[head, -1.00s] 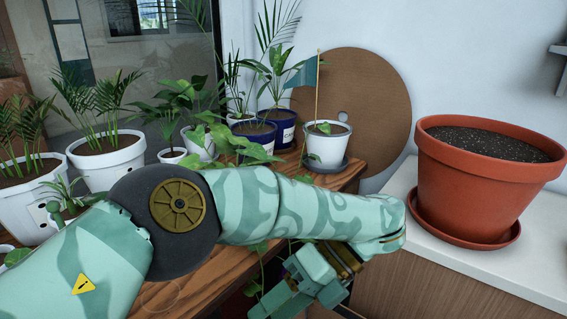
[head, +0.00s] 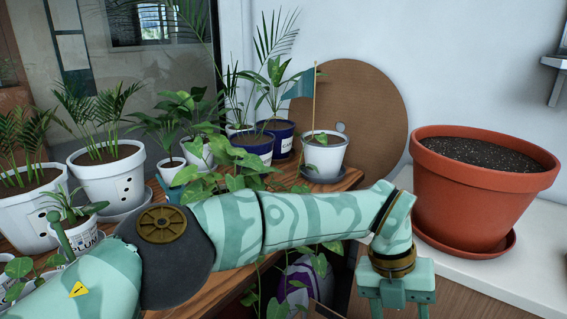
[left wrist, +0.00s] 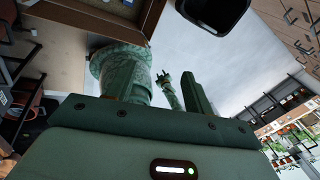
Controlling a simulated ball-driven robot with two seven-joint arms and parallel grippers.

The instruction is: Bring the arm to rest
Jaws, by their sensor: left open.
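My left arm reaches across the head view from the lower left, over the wooden plant table. Its wrist bends down at the right, and my left gripper (head: 396,306) hangs below it with its jaws apart and nothing visible between them. The fingertips are cut off by the bottom edge. In the left wrist view the two dark green fingers (left wrist: 160,92) stand apart with nothing held. A small forked, patterned part (left wrist: 166,84) shows between them, perhaps my right gripper; it is too small to tell its jaws. The head view does not show my right arm.
A large terracotta pot (head: 480,190) stands on a white counter (head: 540,222), just right of my left wrist. A wooden table (head: 222,287) holds several potted plants under and behind the arm. A white pot with a flag (head: 324,158) and a round brown board (head: 375,120) are behind.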

